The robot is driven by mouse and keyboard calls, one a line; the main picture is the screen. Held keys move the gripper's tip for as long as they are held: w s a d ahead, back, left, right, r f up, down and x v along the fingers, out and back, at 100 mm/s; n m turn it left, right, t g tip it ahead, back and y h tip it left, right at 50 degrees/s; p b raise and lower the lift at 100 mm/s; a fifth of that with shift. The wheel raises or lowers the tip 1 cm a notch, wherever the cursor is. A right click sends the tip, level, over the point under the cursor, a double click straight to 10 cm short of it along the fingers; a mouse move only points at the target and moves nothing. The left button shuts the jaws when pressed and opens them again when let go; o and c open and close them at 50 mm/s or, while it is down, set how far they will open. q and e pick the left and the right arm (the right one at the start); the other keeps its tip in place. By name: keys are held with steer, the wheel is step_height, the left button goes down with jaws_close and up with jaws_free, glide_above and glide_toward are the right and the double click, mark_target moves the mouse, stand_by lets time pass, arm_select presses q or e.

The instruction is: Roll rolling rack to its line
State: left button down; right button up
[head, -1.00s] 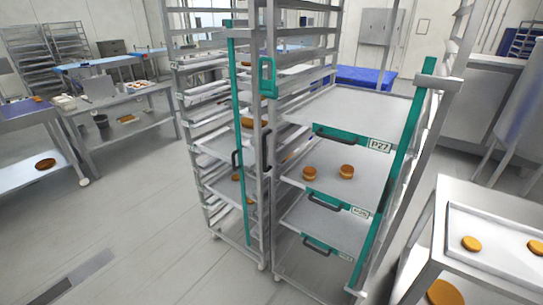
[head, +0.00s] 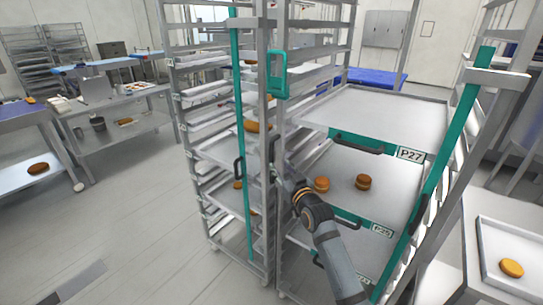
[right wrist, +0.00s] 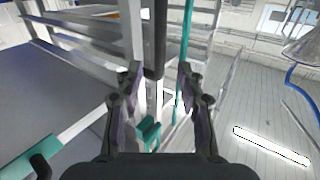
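A tall silver wheeled rack (head: 266,205) stands in the middle of the head view, with trays on its rails and a teal upright strip. A second rack (head: 450,165) stands close to its right, with teal-fronted trays, one labelled P27 (head: 410,154). A teal loop handle (head: 277,75) is on the uprights between them. My right gripper (head: 283,172) is at these uprights, partly lost against them. In the right wrist view my right gripper (right wrist: 158,72) is open, with a dark vertical bar (right wrist: 155,40) between or just beyond its fingers. My left gripper is not in view.
Round brown pieces (head: 363,182) sit on a tray of the right rack. A white table (head: 480,235) with a tray stands at the right edge. Work tables (head: 150,100) stand at the left. The floor (head: 140,215) at left front is clear.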

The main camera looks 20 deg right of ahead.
mark_target(272, 157)
steer(key=w, duration=0.9)
steer(key=shift+w+a+f+p, duration=0.15)
steer(key=shift+a+p, duration=0.2)
steer(key=shift+p, duration=0.05)
steer(key=shift+c, duration=0.2)
jaws_close()
steer(key=shift+f, duration=0.1)
